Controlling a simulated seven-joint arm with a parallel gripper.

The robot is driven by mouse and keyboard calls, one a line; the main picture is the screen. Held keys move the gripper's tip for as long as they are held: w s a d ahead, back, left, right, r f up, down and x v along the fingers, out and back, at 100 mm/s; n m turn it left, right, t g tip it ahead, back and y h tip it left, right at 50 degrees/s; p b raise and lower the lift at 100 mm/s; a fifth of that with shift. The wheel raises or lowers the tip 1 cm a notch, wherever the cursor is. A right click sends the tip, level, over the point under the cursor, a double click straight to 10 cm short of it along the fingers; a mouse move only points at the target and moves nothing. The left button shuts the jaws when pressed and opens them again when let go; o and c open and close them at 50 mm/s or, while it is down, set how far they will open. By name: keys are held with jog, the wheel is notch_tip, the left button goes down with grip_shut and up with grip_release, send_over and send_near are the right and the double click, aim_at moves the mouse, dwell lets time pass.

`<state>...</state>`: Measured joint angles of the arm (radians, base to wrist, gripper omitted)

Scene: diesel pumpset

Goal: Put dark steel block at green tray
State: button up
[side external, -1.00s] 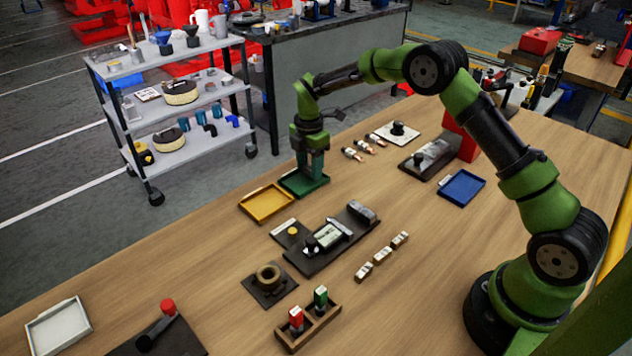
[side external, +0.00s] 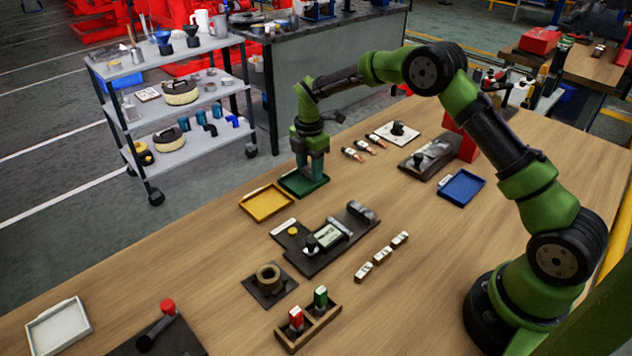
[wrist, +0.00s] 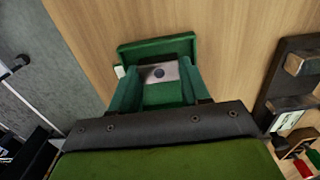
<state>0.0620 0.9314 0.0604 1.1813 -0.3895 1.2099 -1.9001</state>
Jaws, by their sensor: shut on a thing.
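The green tray (side external: 290,186) lies on the wooden table, right of the yellow tray. My gripper (side external: 311,174) points down over it, with its fingertips low, at about the tray's rim. In the wrist view, a greyish block (wrist: 171,68) with a dark round spot sits between my fingers (wrist: 160,76), and my gripper is shut on it. The green tray (wrist: 155,46) shows behind it. The block is hidden by my fingers in the side view. I cannot tell whether its underside touches the tray floor.
The yellow tray (side external: 267,203) is close on the left. A dark fixture plate (side external: 297,262) with parts lies in front. Copper-tipped pieces (side external: 365,146) lie to the right, with a blue tray (side external: 461,188) farther right. A white tray (side external: 58,327) lies at front left.

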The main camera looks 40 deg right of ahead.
jog(key=shift+f, duration=0.3)
jog(key=o, duration=1.3)
jog(key=shift+r, duration=3.5)
